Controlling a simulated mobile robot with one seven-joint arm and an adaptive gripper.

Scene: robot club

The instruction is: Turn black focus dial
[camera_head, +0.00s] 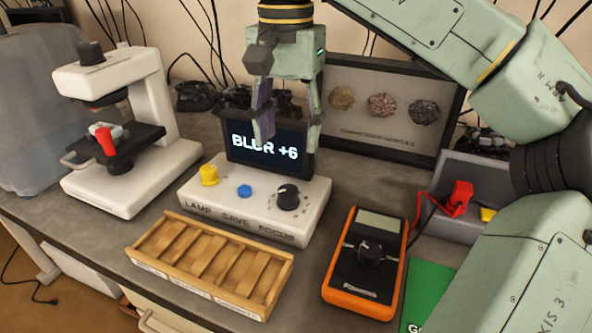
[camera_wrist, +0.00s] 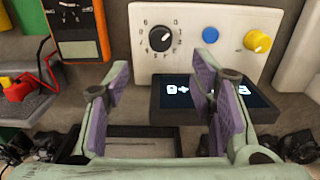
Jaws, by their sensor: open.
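The black focus dial (camera_head: 288,197) is on the right of a white control box (camera_head: 232,212), above the printed word FOCUS. In the wrist view the dial (camera_wrist: 161,38) has a white pointer line and numbers around it. A screen (camera_head: 268,150) behind the box reads "BLUR +6". My gripper (camera_head: 290,135) is open and empty, pointing down in front of the screen, above and behind the dial. In the wrist view my gripper's fingers (camera_wrist: 165,85) stand apart, with the dial beyond their tips. They do not touch the dial.
A yellow knob (camera_head: 208,175) and a blue button (camera_head: 245,191) share the box. A wooden slide tray (camera_head: 205,262) lies in front. An orange multimeter (camera_head: 366,262) is at right, a white microscope (camera_head: 120,130) at left. A framed rock display (camera_head: 390,105) stands behind.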

